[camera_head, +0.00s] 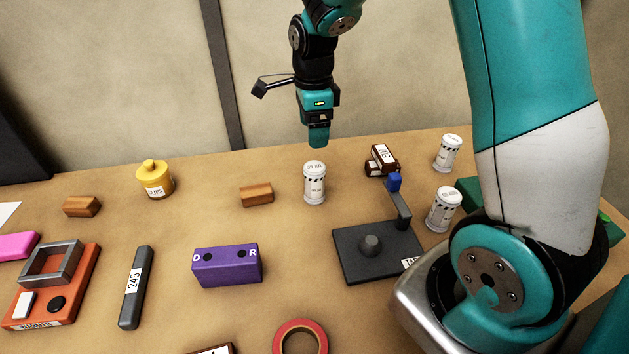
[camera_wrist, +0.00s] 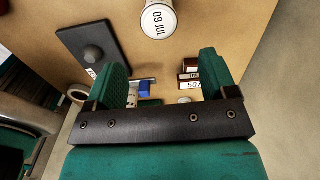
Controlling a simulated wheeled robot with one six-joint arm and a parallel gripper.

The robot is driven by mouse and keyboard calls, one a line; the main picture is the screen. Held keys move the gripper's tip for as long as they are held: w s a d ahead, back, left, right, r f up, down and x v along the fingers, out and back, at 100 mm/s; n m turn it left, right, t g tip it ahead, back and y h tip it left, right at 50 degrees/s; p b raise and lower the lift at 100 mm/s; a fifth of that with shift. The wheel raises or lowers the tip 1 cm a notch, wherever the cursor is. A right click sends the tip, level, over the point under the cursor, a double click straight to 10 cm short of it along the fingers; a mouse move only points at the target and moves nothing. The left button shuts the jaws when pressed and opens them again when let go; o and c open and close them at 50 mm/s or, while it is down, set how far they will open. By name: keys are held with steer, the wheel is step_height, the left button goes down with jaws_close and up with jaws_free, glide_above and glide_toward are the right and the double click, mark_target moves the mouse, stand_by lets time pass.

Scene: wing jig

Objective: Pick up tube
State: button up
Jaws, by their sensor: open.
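A white tube (camera_head: 315,188) with black bands and a printed label stands upright on the table in the middle of the head view. In the wrist view it is the round white top marked "09 JUL" (camera_wrist: 158,18) at the upper edge. Two similar white tubes stand farther right, one at the back (camera_head: 447,154) and one nearer (camera_head: 443,210). My gripper (camera_head: 318,142) points down above the middle tube, apart from it. In the wrist view my gripper (camera_wrist: 162,72) has its two green fingers spread, with no object held; the tube's top lies beyond the fingertips.
A black stand with a blue-tipped lever (camera_head: 350,262) and dark brown boxes (camera_head: 383,160) are right of the middle tube. A wooden block (camera_head: 257,195) is left of it, with a yellow pot (camera_head: 154,178) farther left. A purple box (camera_head: 227,267) and a red ring (camera_head: 279,340) are nearer.

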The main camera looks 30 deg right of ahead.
mark_target(315, 167)
step_height(315, 167, down, 8)
steer(key=shift+f+p, duration=0.2)
steer(key=shift+p, duration=0.4)
steer(key=shift+s+f+p, duration=0.1)
steer(key=shift+f+p, duration=0.75)
steer(key=shift+f, duration=1.75)
steer(key=c, duration=1)
steer(key=shift+c, duration=0.2)
steer(key=shift+r, duration=0.15)
